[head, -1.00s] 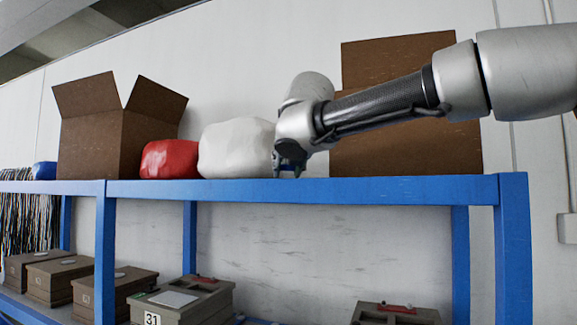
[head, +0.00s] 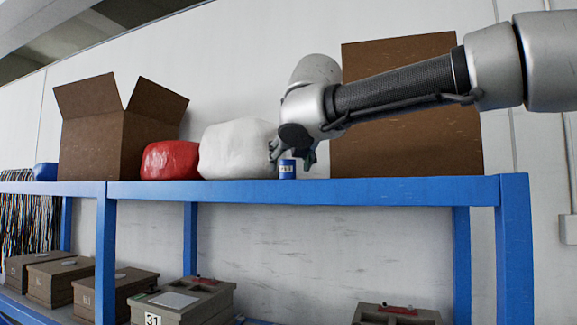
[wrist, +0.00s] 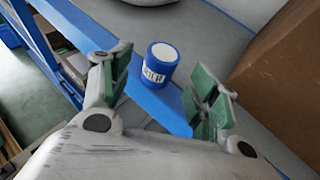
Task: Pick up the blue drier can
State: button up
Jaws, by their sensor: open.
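The blue drier can (head: 287,169) stands upright on the blue shelf's top near its front edge. It is small, with a white label and a pale lid, and it also shows in the wrist view (wrist: 155,67). Nothing is held.
On the shelf top (head: 400,188), a white bag (head: 237,150) and a red bag (head: 170,160) stand left of the can. An open brown box (head: 92,142) is farther left. A large brown box (head: 405,140) stands behind and right. Lidded boxes (head: 185,300) sit on the lower shelf.

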jog(key=v, duration=0.8)
